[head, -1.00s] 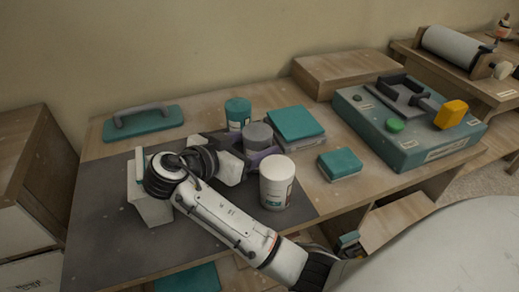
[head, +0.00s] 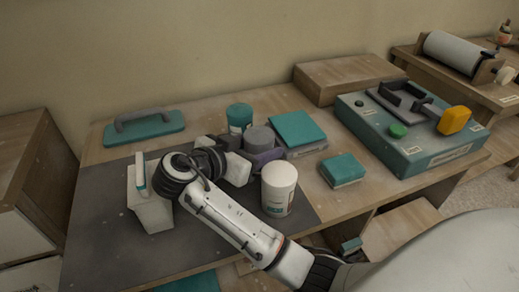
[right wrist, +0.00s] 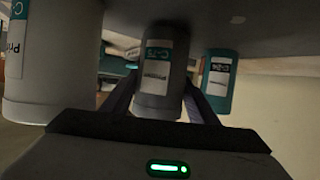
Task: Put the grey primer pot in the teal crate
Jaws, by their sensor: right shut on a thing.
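The grey primer pot (head: 259,138) stands upright on the dark mat, between the teal pot and the white pot. My right gripper (head: 262,156) is shut around its body. In the right wrist view the grey pot (right wrist: 160,65) sits between the two dark fingers, its teal and white label facing me. I cannot tell whether the pot's base still touches the mat. A teal surface (head: 195,284), possibly the teal crate, shows below the table's front edge; most of it is hidden. My left gripper is not in view.
A white pot (head: 279,188) stands close in front, a teal pot (head: 239,117) behind. A teal-topped stack (head: 298,130) and teal block (head: 342,168) lie to the right. A white container (head: 149,207) and teal float (head: 145,128) are left.

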